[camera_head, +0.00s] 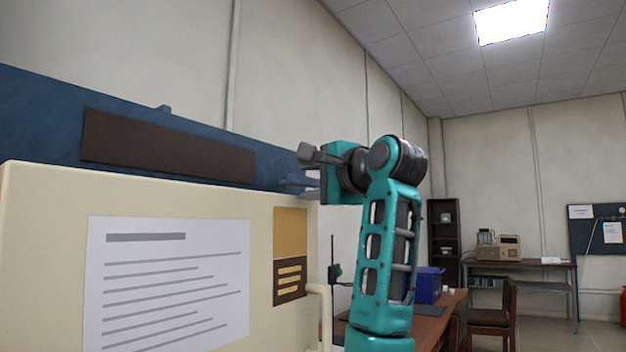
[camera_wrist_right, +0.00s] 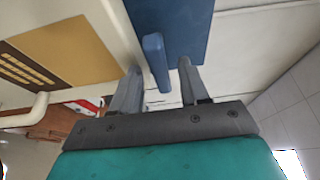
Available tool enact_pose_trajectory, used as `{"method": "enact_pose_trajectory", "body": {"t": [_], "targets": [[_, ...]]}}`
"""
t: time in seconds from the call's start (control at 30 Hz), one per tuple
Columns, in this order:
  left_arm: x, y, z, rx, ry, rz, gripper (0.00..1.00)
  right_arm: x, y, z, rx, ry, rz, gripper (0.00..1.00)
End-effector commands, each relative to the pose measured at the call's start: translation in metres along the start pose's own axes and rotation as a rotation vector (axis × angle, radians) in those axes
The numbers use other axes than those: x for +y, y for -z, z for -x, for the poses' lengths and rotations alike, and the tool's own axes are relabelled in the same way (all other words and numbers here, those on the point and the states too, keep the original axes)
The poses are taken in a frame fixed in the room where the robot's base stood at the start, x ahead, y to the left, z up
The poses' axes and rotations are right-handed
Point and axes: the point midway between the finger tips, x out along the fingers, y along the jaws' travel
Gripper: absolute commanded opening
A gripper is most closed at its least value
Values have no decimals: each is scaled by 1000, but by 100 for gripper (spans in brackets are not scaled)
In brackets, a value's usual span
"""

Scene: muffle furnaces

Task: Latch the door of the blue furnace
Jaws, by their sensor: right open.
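The blue furnace (camera_head: 50,110) fills the left of the head view, with a dark brown panel on its blue body. A large cream panel (camera_head: 40,250), which looks like its door, stands in front with a white printed sheet on it. A blue latch lever (camera_wrist_right: 156,62) sticks out near the door's edge in the right wrist view; part of it shows in the head view (camera_head: 291,183). My right gripper (camera_head: 304,165) is open at the door's upper right corner. Its fingers stand on either side of the lever; contact cannot be told. My left gripper is out of view.
A cream pipe-like handle (camera_head: 324,315) projects from the door's right side. A brown bench (camera_head: 430,322) with a blue box (camera_head: 428,285) stands behind my right arm. A chair (camera_head: 493,318), a shelf and a desk stand farther back.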

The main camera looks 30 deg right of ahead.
Motion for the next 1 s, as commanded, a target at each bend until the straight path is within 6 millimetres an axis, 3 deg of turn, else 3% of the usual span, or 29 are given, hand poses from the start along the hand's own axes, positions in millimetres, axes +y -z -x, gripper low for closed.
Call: {"method": "enact_pose_trajectory", "body": {"t": [0.5, 1.0], "targets": [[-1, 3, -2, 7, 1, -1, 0, 0, 0, 0, 0, -1, 0, 0], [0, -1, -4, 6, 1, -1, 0, 2, 0, 0, 0, 28, 72, 0]]}}
